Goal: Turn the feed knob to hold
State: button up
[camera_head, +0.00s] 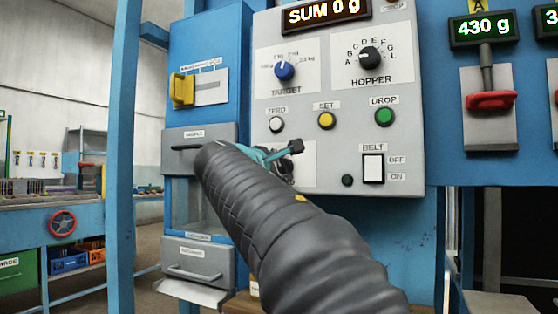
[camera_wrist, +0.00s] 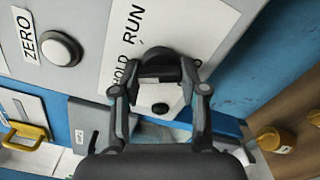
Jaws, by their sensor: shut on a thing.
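The feed knob is a dark round knob (camera_wrist: 159,58) on a white plate (camera_wrist: 205,28) lettered HOLD and RUN in the wrist view. My gripper (camera_wrist: 160,82) is shut on the knob, one finger on each side. The fingers hide part of the knob, and I cannot tell which word it points to. In the head view my gripper (camera_head: 281,160) is at the lower left of the grey control panel (camera_head: 335,120), and my arm covers most of the knob and its plate.
Above are the ZERO button (camera_head: 276,124), SET button (camera_head: 326,120), DROP button (camera_head: 384,117), blue TARGET knob (camera_head: 284,71) and black HOPPER knob (camera_head: 370,58). The BELT switch (camera_head: 373,168) is to the right. Grey drawers (camera_head: 197,258) and a yellow handle (camera_head: 181,90) are to the left.

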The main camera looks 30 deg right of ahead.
jog(key=shift+n+p, duration=0.3)
jog(key=shift+n, duration=0.3)
jog(key=o, duration=1.2)
jog(key=shift+c, duration=0.2)
jog(key=v, duration=1.2)
jog(key=shift+s, duration=0.1)
